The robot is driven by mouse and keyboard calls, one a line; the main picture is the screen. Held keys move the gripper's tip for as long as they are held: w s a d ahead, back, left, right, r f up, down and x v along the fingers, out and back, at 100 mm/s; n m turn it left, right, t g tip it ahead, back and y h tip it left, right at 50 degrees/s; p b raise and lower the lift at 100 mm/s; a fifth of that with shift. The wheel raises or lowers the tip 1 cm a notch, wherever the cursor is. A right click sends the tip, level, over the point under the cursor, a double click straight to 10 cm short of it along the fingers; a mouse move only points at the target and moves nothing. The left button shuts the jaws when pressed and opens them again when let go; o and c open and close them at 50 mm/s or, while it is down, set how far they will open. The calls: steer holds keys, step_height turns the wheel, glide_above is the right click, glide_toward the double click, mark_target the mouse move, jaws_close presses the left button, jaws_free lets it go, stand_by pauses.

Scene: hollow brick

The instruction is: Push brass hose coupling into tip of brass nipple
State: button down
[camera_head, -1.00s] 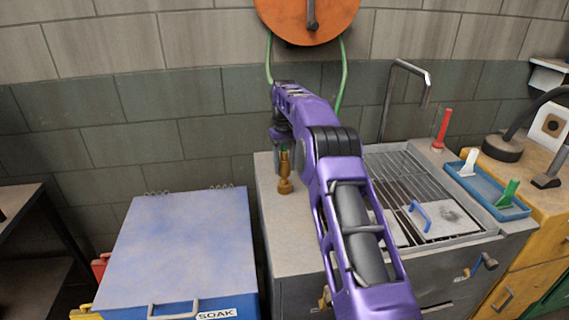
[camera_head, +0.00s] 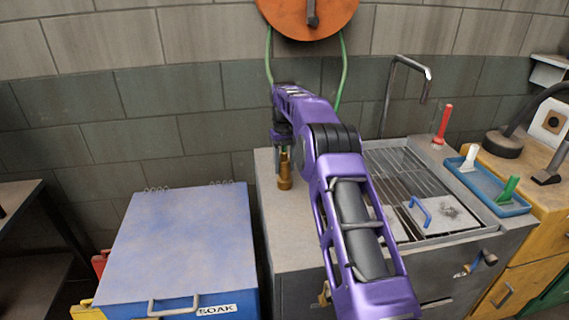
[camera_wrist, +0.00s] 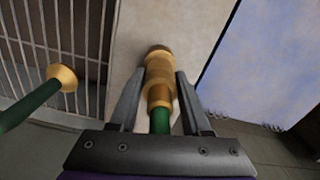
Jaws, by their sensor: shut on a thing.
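The brass nipple (camera_head: 284,182) stands upright on the left part of the grey counter; its brass end also shows in the wrist view (camera_wrist: 158,56). My gripper (camera_head: 283,150) is directly above it, pointing down. In the wrist view, my gripper (camera_wrist: 160,92) is shut on the brass hose coupling (camera_wrist: 160,95), with a green hose (camera_wrist: 160,122) running back from it between the fingers. Coupling and nipple look in line and appear to meet or overlap. I cannot tell how deep the coupling sits. In the head view my gripper mostly hides the coupling.
A blue SOAK bin (camera_head: 180,245) stands left of the counter (camera_head: 272,215). A sink grate (camera_head: 385,165) lies right, with a tap (camera_head: 427,85) behind. A green rod with a flared brass end (camera_wrist: 62,76) shows left in the wrist view. An orange reel (camera_head: 340,15) hangs above.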

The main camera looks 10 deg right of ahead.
mark_target(284, 152)
steer(key=shift+f, duration=0.5)
steer(key=shift+c, duration=1.4)
jaws_free()
steer(key=shift+r, duration=3.8)
